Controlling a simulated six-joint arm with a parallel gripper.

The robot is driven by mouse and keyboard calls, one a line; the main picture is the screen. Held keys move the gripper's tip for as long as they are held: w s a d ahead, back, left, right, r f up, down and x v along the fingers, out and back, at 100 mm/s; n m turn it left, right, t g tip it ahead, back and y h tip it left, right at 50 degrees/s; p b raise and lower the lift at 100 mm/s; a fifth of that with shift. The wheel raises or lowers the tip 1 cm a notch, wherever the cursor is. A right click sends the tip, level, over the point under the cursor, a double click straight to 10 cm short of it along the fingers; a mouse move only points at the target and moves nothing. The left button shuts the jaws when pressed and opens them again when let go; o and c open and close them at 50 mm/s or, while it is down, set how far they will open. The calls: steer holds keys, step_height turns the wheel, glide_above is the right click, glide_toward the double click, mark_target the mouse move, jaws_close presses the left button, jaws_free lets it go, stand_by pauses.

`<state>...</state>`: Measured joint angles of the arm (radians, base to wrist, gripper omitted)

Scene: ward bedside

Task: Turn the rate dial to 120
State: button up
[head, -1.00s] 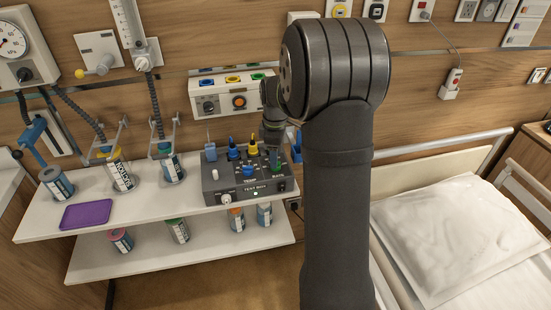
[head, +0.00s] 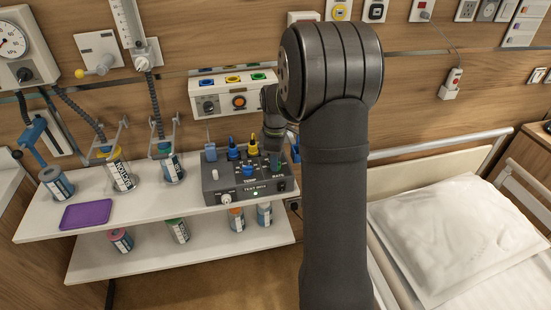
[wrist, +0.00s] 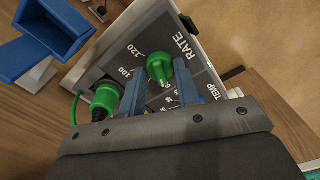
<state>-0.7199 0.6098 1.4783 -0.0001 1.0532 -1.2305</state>
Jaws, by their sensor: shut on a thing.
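The grey test box (head: 222,183) stands on the upper shelf. In the wrist view its RATE dial is a green knob (wrist: 158,66), with printed marks including 120 and 100 around it. My gripper (wrist: 158,88) comes down on the dial, with one blue finger on each side, shut on it. The fingers hide part of the scale, and I cannot read exactly where the dial points. In the head view my gripper (head: 274,162) is at the right end of the box and mostly covers the dial.
A green plug (wrist: 106,97) sits close beside the left finger. Blue (head: 233,153) and yellow (head: 253,150) plugs and a blue knob (head: 248,170) are also on the box. The bed (head: 440,235) is at right.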

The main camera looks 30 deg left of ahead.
steer(key=shift+m, duration=0.4)
steer(key=m, duration=0.6)
steer(key=shift+m, duration=0.3)
steer(key=m, duration=0.3)
steer(key=shift+m, duration=0.3)
steer(key=m, duration=0.3)
steer(key=shift+m, duration=0.3)
steer(key=m, duration=1.1)
steer(key=shift+m, duration=0.4)
